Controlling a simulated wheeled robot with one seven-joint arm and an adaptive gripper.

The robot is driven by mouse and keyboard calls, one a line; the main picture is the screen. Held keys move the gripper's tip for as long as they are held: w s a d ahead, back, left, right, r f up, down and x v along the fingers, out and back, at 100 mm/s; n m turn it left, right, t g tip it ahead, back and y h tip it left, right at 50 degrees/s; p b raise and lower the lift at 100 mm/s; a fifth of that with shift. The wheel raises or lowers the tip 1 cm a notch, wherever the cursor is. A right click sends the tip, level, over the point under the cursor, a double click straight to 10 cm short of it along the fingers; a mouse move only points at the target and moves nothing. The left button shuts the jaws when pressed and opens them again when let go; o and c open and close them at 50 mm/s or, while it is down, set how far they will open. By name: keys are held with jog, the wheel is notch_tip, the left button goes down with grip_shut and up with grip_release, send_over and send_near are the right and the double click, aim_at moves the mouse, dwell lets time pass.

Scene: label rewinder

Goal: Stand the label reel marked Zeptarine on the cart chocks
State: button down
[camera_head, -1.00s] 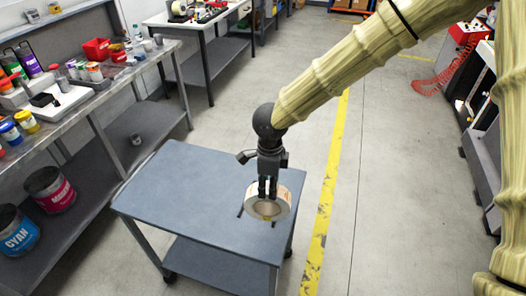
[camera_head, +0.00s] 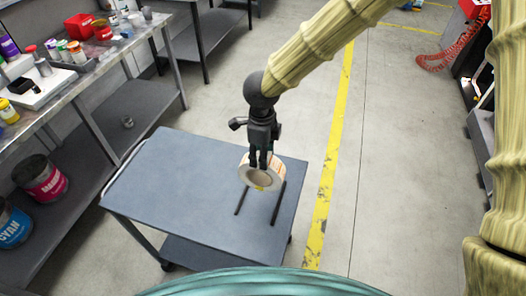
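The label reel (camera_head: 277,175) is a white ring with orange marks on its outer side and a tan core. It stands upright, its open face toward me. Its printed name is too small to read. My gripper (camera_head: 259,163) points down from above, its dark fingers closed on the reel's top rim. The chocks are two dark parallel bars, a left one (camera_head: 243,197) and a right one (camera_head: 278,203), on the blue-grey cart (camera_head: 185,185). The reel is at their far end; I cannot tell whether it touches them. The fingertips are partly hidden by the reel.
A workbench (camera_head: 105,65) with paint jars and a red bin (camera_head: 80,26) runs along the left. Ink buckets, one magenta (camera_head: 40,178), stand on its lower shelf. The cart top left of the chocks is bare.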

jog(key=shift+w+f+b, duration=0.15)
jog(key=shift+f+b, duration=0.6)
jog(key=shift+f, duration=0.2)
jog(key=b, duration=0.5)
send_over(262, 179)
notch_tip(262, 179, down, 5)
jog(key=shift+r, duration=0.1)
jog(key=shift+f+b, duration=0.35)
jog(key=shift+f, duration=0.8)
jog(key=c, duration=0.7)
grip_release()
notch_tip(262, 179, up, 12)
